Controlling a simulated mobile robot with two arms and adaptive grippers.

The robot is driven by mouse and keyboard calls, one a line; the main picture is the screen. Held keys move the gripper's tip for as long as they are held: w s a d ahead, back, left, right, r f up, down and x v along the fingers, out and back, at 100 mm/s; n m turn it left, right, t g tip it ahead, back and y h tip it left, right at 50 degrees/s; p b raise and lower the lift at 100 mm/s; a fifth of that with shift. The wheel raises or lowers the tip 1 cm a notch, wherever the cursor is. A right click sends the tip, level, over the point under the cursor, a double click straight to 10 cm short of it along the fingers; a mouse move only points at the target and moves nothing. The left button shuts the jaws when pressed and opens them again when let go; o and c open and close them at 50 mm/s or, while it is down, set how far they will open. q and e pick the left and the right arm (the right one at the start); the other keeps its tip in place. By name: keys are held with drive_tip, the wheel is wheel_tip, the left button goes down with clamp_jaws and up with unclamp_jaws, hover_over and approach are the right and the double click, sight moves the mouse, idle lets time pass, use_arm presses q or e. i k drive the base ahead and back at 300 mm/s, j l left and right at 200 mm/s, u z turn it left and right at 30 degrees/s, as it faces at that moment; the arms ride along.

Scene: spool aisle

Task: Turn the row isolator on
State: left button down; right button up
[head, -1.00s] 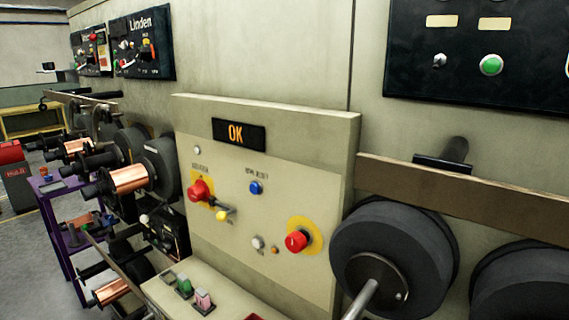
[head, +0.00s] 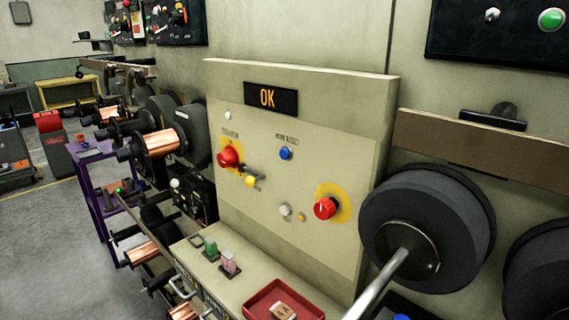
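A beige control panel (head: 300,225) stands in the middle of the head view with a lit "OK" display (head: 267,97). At its left, a red knob (head: 229,157) sits on a yellow plate under a small label that is too blurred to read surely. A dark lever with a yellow end (head: 250,181) sticks out beside it. Lower right on the panel, a second red rotary knob (head: 325,208) with a white mark sits on a round yellow plate. I cannot tell for certain which is the row isolator. Neither of my grippers is in view.
A blue button (head: 285,153) and a pale button (head: 285,209) are on the panel. Below it, a ledge holds a green and a pink block (head: 230,263) and a red tray (head: 284,302). A large black spool (head: 427,228) stands at right; copper spools (head: 165,142) and a purple cart stand left.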

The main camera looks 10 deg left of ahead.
sight(229, 158)
drive_tip(key=i+j+z, duration=0.1)
drive_tip(key=j, duration=0.45)
drive_tip(key=i+j+z, duration=0.1)
drive_tip(key=i+j, duration=0.15)
drive_tip(key=j, duration=0.3)
drive_tip(key=i+j+z, duration=0.1)
drive_tip(key=j, duration=0.45)
drive_tip(key=i+j+z, duration=0.1)
drive_tip(key=j, duration=0.5)
drive_tip(key=i+j+z, duration=0.1)
drive_tip(key=j, duration=0.45)
